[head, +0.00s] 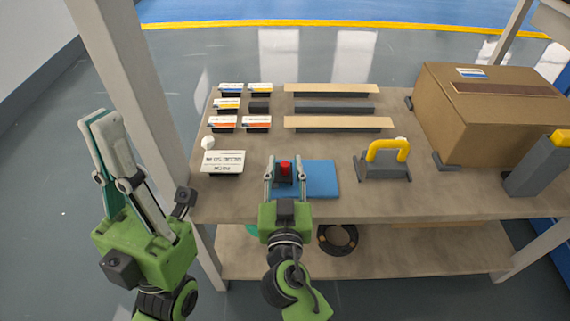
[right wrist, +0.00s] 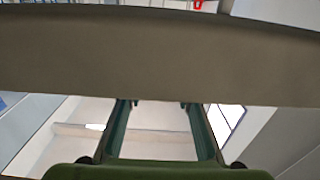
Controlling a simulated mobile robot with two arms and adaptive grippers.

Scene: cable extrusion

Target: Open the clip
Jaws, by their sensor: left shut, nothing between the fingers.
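A small red part (head: 285,167) stands on a dark fixture on the blue mat (head: 322,178); which part is the clip I cannot tell for sure. The red part also shows at the top edge of the right wrist view (right wrist: 198,4). My right gripper (head: 285,168) is open, its two fingers apart on either side of the red part in the head picture. Whether they touch anything is unclear. In the right wrist view the spread fingers (right wrist: 157,108) have nothing visible between them. My left gripper (head: 97,118) is shut and empty, raised left of the table.
A grey bracket with a yellow handle (head: 385,165) stands right of the mat. Label plates (head: 223,162) stand at left, long bars (head: 335,110) behind, a cardboard box (head: 480,115) at right. A table leg (head: 130,90) rises near my left gripper.

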